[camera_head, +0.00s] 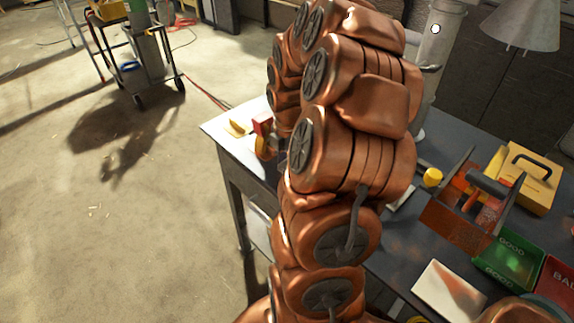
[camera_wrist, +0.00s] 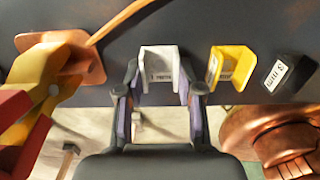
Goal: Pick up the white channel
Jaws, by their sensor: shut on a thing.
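The white channel (camera_wrist: 160,62) is a small U-shaped piece with dark lettering on it, in the upper middle of the wrist view. My gripper (camera_wrist: 160,88) has a dark finger on either side of it, and the jaws are shut on the channel. It appears at the dark table's edge; I cannot tell whether it still touches the table. In the head view my copper arm hides the channel and the gripper.
A yellow channel (camera_wrist: 231,67) and a black labelled piece (camera_wrist: 278,73) are right of the white one. A yellow and red object (camera_wrist: 45,85) is close on the left. The head view shows an orange toolbox (camera_head: 455,222), a green bin (camera_head: 510,262) and a lamp (camera_head: 522,28).

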